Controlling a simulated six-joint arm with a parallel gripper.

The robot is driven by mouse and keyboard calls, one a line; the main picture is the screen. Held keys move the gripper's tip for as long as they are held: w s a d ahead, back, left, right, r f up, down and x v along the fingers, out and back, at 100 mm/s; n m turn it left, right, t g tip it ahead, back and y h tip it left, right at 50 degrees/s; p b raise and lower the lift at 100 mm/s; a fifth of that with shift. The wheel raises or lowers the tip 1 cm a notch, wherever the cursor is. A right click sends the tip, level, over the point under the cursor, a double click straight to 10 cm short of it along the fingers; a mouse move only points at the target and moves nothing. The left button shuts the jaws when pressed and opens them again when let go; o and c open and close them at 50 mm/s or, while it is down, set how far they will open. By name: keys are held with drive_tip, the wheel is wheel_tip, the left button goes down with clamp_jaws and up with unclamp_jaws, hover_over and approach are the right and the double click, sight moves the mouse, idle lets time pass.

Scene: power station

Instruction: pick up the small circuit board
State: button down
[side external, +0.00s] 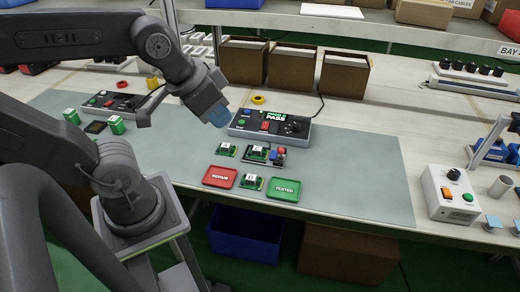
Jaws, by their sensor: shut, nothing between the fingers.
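Small green circuit boards with white labels lie on the grey mat. One board (227,150) is left of the test fixture, another board (257,154) sits at the fixture with the red and blue parts, and a third board (251,183) lies between the red and green trays. They look alike in size, and I cannot tell which one the task means. My gripper (218,116) has blue fingertips, is shut and empty, and hangs above the mat, up and left of the boards, touching none of them.
The red REPAIR tray (206,182) and green TESTED tray (298,191) lie at the mat's front. A tester box reading PASS (243,130) stands behind the boards. Brown bins (343,84) stand farther back. The mat's right side (360,180) is clear.

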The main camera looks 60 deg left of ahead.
idle(0.4)
drive_tip(key=c, duration=1)
unclamp_jaws()
drive_tip(key=shift+c, duration=0.2)
drive_tip(key=w+d+t+h, duration=0.1)
drive_tip(key=w+d+h, duration=0.2)
drive_tip(key=w, duration=0.6)
drive_tip(key=n+g+y, duration=0.3)
drive_tip(key=n+y, duration=0.3)
drive_tip(key=n, duration=0.3)
hover_over(257, 149)
drive_tip(key=s+d, duration=0.4)
wheel_tip(257, 149, down, 20)
drive_tip(key=shift+a+x, duration=0.15)
drive_tip(key=shift+x, duration=3.1)
drive_tip(key=shift+a+x, duration=0.15)
drive_tip(key=shift+x, duration=3.1)
